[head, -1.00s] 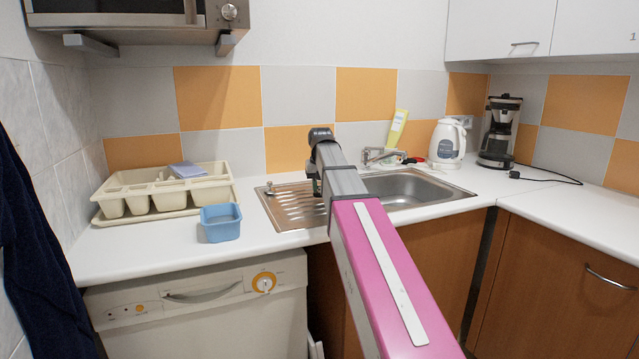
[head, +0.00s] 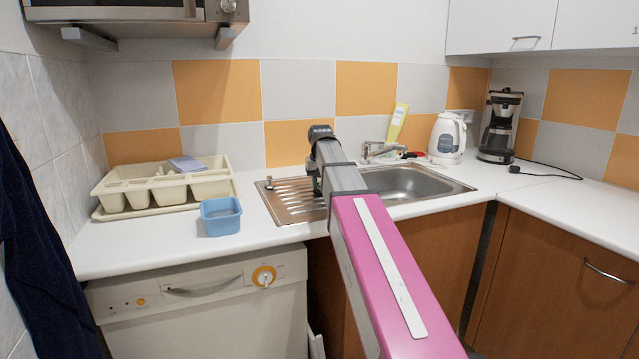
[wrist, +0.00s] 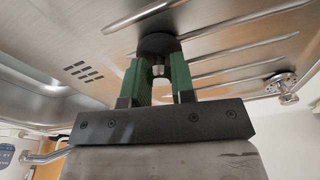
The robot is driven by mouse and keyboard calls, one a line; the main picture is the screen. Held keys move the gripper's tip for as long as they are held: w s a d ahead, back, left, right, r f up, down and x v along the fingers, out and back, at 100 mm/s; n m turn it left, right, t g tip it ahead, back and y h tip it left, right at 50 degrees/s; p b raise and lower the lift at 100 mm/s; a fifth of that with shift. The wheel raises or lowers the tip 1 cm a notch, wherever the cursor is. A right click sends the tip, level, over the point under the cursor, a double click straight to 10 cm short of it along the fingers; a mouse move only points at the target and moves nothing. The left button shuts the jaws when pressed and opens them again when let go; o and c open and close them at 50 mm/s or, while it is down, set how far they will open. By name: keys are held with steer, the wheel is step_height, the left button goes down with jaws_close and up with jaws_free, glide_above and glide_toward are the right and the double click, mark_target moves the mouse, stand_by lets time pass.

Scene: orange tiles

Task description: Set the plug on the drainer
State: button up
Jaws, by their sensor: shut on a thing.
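The plug (wrist: 155,43) shows in the wrist view as a dark round disc with a small metal knob. My gripper (wrist: 158,68) is shut on that knob between its green fingers. The plug is right over the ridged steel drainer (wrist: 215,50), among its ribs; I cannot tell whether it touches the surface. In the head view my gripper (head: 317,185) is low over the right part of the drainer (head: 285,201), beside the sink bowl. My arm hides the plug there.
The sink bowl (head: 405,183) lies right of the drainer, with a tap (head: 378,152) behind. A blue tub (head: 221,216) and a cream cutlery tray (head: 140,208) stand to the left. A kettle (head: 447,138) and coffee maker (head: 499,127) stand at the back right.

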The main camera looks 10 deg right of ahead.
steer(key=o, duration=1)
steer(key=shift+r, duration=0.1)
